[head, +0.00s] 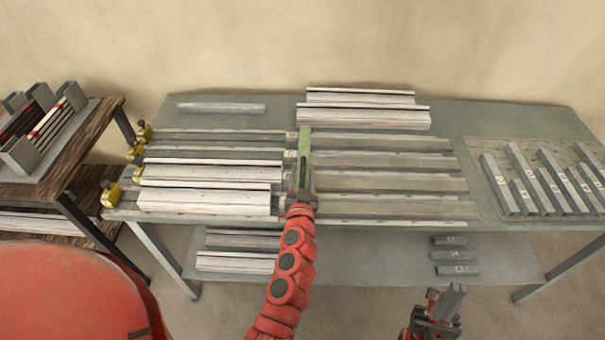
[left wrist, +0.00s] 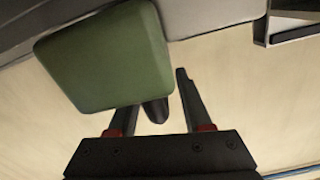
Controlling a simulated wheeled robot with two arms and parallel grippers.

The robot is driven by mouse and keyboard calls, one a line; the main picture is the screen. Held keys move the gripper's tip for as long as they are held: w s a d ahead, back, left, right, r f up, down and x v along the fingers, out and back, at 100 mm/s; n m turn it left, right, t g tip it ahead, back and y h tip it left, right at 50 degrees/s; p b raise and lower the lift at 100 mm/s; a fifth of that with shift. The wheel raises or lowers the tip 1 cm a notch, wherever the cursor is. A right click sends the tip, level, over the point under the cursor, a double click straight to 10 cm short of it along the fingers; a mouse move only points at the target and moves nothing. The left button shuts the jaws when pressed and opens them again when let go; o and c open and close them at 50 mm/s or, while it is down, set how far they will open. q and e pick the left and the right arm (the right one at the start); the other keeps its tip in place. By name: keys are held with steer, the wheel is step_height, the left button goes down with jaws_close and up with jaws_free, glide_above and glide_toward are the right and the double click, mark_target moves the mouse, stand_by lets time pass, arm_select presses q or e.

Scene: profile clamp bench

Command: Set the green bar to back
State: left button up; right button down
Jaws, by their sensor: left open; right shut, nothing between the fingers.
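The green bar (head: 304,143) lies across the middle of the bench, pointing front to back, at the inner ends of the left-hand profiles. My left gripper (head: 301,180) is at the near part of the bar and hides some of it. In the left wrist view, the bar's green end (left wrist: 105,60) is large and close, covering part of one finger. The left gripper's fingers (left wrist: 160,95) are spread apart; I cannot tell whether the bar is between them. My right gripper (head: 442,302) is shut and empty in front of the bench, low at the right.
White profiles (head: 205,202) lie in rows on the left, with yellow clamps (head: 110,194) at their outer ends. More profiles (head: 365,118) lie at the back. Labelled grey bars (head: 540,180) lie on the right-hand board. A wooden shelf (head: 90,140) stands at the left.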

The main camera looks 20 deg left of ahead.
arm_select(q)
jaws_close()
stand_by(1.3)
